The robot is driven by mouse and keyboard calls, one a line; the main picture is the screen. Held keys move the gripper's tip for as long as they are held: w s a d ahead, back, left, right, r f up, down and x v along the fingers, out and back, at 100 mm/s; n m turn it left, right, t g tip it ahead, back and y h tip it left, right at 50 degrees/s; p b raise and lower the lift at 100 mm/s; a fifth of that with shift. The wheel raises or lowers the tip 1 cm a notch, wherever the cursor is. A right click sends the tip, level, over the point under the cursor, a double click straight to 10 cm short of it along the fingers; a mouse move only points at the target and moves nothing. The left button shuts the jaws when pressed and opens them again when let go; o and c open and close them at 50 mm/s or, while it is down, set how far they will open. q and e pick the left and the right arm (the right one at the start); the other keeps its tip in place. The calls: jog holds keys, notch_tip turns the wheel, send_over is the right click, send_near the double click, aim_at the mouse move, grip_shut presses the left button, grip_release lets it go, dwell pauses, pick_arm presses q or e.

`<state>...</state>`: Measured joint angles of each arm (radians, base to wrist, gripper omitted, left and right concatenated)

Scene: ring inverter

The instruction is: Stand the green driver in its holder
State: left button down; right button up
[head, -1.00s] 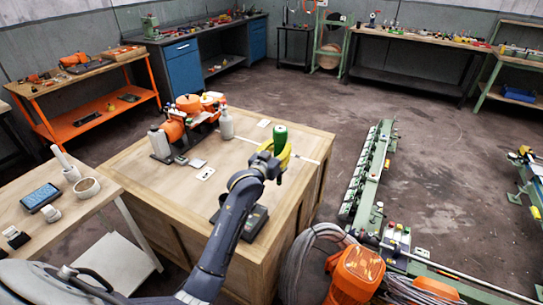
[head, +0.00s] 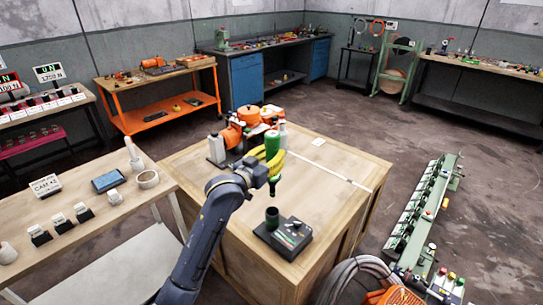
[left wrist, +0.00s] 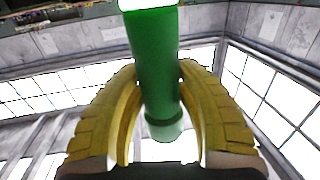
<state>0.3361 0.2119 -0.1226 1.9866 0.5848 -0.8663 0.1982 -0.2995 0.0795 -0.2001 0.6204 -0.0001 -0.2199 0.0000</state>
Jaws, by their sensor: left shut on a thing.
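The green driver (head: 272,143) is held roughly upright above the wooden table in the head view. My left gripper (head: 272,165), with yellow fingers, is shut on it; part of the driver shows above the fingers and a green end points down below them. In the left wrist view the green driver (left wrist: 154,70) runs between the two yellow fingers (left wrist: 160,95). The holder, a dark cup (head: 272,216) on a black base with a label (head: 290,236), stands on the table. The driver's lower end appears above the cup, apart from it. My right gripper is not in view.
A side bench (head: 95,205) at left carries a tape roll (head: 147,180) and small labelled blocks. The table's right part is mostly clear.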

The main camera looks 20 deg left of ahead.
aim_at(271, 195)
pick_arm(q)
jog(key=shift+r, duration=0.15)
jog(key=shift+f, duration=8.55)
